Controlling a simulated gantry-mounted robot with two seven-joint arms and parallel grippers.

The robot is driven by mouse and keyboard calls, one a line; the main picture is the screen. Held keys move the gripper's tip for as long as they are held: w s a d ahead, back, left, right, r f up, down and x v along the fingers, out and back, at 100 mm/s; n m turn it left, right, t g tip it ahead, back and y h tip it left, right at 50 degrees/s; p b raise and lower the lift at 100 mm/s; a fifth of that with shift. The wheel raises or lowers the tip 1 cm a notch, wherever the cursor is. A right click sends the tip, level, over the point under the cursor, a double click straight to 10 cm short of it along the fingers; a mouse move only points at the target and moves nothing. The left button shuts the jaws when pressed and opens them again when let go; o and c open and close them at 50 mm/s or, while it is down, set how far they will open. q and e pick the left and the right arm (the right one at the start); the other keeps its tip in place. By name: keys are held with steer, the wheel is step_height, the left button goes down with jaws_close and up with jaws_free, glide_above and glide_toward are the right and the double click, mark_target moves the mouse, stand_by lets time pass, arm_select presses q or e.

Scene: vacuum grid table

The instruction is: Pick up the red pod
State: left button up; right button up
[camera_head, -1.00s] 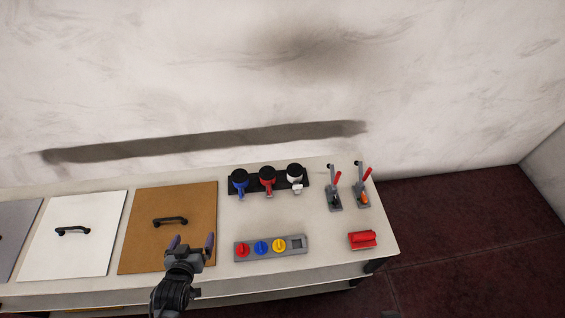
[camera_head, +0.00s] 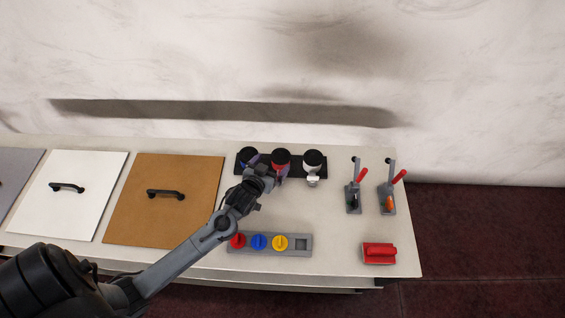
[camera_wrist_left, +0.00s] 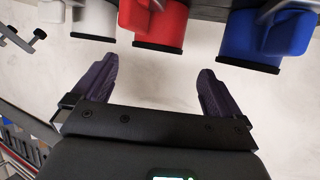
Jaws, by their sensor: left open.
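The red pod (camera_head: 281,156) is a red cup with a black lid. It sits in the black rack (camera_head: 302,176) between a blue pod (camera_head: 246,153) and a white pod (camera_head: 312,157). My left gripper (camera_head: 266,168) is in front of the rack, close to the red and blue pods, and hides part of them. In the left wrist view the open jaws (camera_wrist_left: 158,68) point toward the red pod (camera_wrist_left: 160,22), which is ahead of the gap between the fingertips. The jaws are empty. My right gripper is not in view.
Two toggle clamps (camera_head: 354,196) and a red block (camera_head: 379,252) are at the right. White and brown handled panels (camera_head: 165,215) lie at the left.

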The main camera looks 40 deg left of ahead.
mark_target(280, 157)
arm_select(q)
steer(key=x, duration=0.3)
steer(key=shift+w+f, duration=0.1)
steer(key=shift+w, duration=0.15)
steer(key=shift+f+x, duration=0.25)
steer(key=shift+x, duration=2.45)
steer(key=shift+s+d, duration=0.15)
steer(key=c, duration=1.2)
